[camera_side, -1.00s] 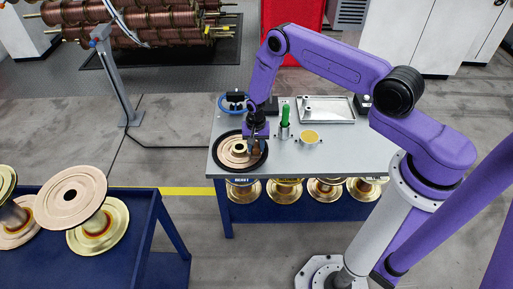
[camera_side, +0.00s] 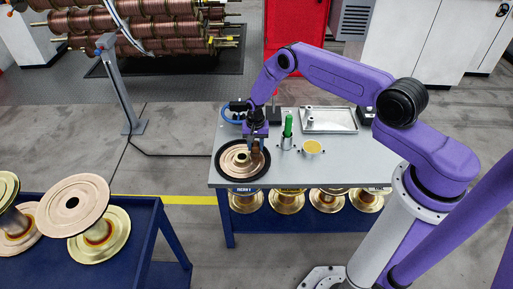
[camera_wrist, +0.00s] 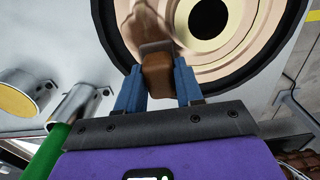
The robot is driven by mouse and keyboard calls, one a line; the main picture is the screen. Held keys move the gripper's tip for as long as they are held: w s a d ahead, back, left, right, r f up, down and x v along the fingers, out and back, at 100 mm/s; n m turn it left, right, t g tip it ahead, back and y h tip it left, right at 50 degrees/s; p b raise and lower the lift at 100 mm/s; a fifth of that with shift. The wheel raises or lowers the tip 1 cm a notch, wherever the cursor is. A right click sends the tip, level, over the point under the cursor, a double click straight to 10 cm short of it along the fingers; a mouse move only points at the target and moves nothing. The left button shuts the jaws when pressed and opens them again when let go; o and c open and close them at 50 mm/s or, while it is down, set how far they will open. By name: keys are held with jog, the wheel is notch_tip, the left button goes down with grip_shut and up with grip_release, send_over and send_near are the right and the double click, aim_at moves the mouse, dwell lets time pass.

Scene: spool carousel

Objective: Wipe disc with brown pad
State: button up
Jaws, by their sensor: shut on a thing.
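The disc (camera_side: 234,165) is copper-pink with a cream ring and a dark centre hole. It lies flat inside a black ring at the left of the grey table; it also shows in the wrist view (camera_wrist: 271,21). My gripper (camera_side: 257,151) is over the disc's right part. In the wrist view its blue fingers (camera_wrist: 158,92) are shut on the brown pad (camera_wrist: 157,75). The pad's far end is over the disc and looks blurred there; I cannot tell whether it touches the disc.
A green-handled tool stands in a metal holder (camera_side: 287,143) right of the disc, beside a cup with a yellow top (camera_side: 312,147). A metal tray (camera_side: 330,120) lies behind. Several gold spools (camera_side: 287,201) sit below the tabletop. A blue cart (camera_side: 150,222) with spools stands at left.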

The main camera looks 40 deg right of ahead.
aim_at(260, 166)
jog(key=shift+w+d, duration=0.1)
jog(key=shift+d, duration=0.05)
jog(key=shift+s+a+f, duration=0.1)
jog(key=shift+s+a, duration=0.6)
jog(key=shift+s, duration=0.3)
jog(key=shift+s+a+f, duration=0.1)
jog(key=shift+s+a, duration=0.55)
jog(key=shift+s, duration=0.35)
jog(key=shift+s+a+r, duration=0.1)
jog(key=shift+s+a, duration=0.35)
jog(key=shift+s, duration=0.25)
jog(key=shift+s+a, duration=0.4)
jog(key=shift+s, duration=0.25)
jog(key=shift+r, duration=0.15)
jog(key=shift+w+r, duration=0.2)
jog(key=shift+r, duration=2.8)
jog(key=shift+r, duration=0.1)
